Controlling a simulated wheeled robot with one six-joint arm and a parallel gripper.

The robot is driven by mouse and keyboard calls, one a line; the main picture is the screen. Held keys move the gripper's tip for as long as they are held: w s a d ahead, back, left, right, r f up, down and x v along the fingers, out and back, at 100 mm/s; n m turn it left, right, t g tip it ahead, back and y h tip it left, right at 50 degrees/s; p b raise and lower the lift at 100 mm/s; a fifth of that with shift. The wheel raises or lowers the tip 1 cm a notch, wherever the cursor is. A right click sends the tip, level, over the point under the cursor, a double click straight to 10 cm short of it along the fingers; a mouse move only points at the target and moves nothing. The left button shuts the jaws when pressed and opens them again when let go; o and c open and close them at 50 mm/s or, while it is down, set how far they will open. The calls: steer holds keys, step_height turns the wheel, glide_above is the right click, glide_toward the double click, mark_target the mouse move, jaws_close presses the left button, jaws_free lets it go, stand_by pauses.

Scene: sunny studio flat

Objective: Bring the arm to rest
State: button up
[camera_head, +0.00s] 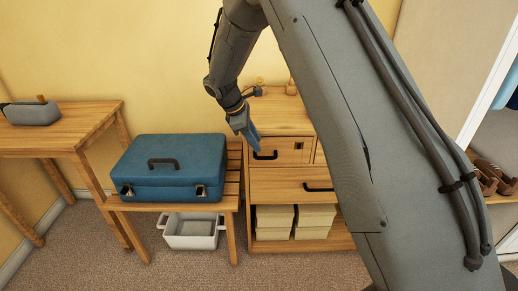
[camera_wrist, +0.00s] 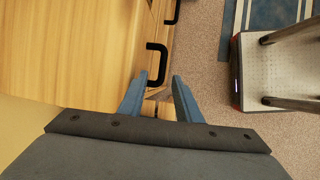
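My gripper (camera_head: 251,138) hangs from the arm in front of the wooden cabinet (camera_head: 280,116), close to its upper drawer front with a black handle (camera_head: 265,155). In the wrist view the two blue fingers of my gripper (camera_wrist: 158,82) stand apart with nothing held between them. A black drawer handle (camera_wrist: 157,64) shows just beyond the fingertips. I cannot tell whether a finger touches the cabinet. My arm covers the right part of the cabinet in the head view.
A blue suitcase (camera_head: 170,167) lies on a slatted bench (camera_head: 229,200) left of the cabinet, with a white bin (camera_head: 190,231) underneath. A wooden table (camera_head: 75,139) stands at far left. Shoes (camera_head: 494,176) are at right. Carpet (camera_head: 190,272) in front is clear.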

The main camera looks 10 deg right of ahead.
steer(key=shift+a+r, duration=0.2)
steer(key=shift+r, duration=0.3)
steer(key=s+d+r+m+y, duration=0.1)
steer(key=s+m, duration=0.6)
steer(key=s, duration=1)
steer(key=s+d+r+m+g+y, duration=0.1)
steer(key=s+m, duration=0.7)
steer(key=s, duration=0.9)
steer(key=d+r+y, duration=0.1)
steer(key=d+y, duration=0.1)
steer(key=d, duration=0.1)
steer(key=shift+s+r+y, duration=0.25)
steer(key=shift+s+y, duration=0.15)
